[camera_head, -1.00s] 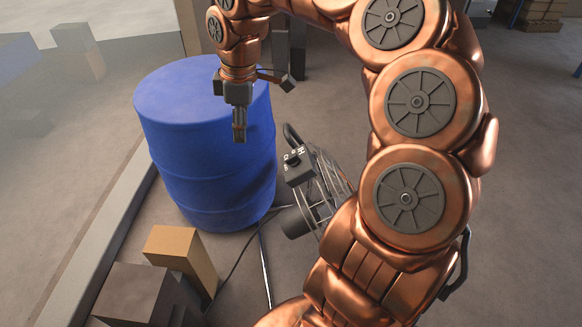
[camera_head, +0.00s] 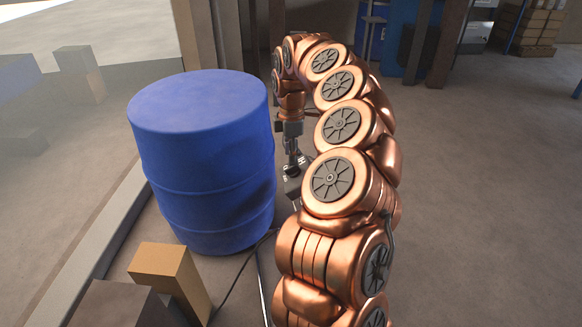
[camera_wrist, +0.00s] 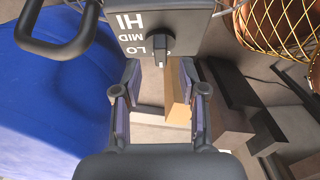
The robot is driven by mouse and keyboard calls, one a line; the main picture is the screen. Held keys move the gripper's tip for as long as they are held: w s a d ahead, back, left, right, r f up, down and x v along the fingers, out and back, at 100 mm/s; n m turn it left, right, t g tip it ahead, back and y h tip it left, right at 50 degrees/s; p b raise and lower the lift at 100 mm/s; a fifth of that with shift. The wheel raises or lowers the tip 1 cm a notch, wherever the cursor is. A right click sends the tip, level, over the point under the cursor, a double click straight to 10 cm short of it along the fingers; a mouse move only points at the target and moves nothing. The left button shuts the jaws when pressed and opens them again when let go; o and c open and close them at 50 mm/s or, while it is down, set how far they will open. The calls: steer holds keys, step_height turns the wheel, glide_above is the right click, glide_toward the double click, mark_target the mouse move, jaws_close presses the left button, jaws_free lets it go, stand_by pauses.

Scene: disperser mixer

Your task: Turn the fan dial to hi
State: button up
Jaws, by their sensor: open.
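The fan's dark control box (camera_head: 292,186) stands just right of the blue drum in the head view, directly under my gripper (camera_head: 291,158). In the wrist view the control panel (camera_wrist: 185,22) fills the top, with HI, MID and LO printed upside down on its left part. The small dark dial (camera_wrist: 160,50) sits at the panel's lower edge, beside LO, and partly hides another label. My gripper (camera_wrist: 159,72) is open, its fingers to either side of the dial's line and just short of it. Contact is not visible. My arm hides most of the fan.
A blue drum (camera_head: 203,160) stands close left of my gripper. A tan block (camera_head: 170,272) and grey block (camera_head: 115,305) lie front left.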

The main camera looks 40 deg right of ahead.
mark_target(292, 169)
steer(key=shift+f, duration=2.2)
jaws_close()
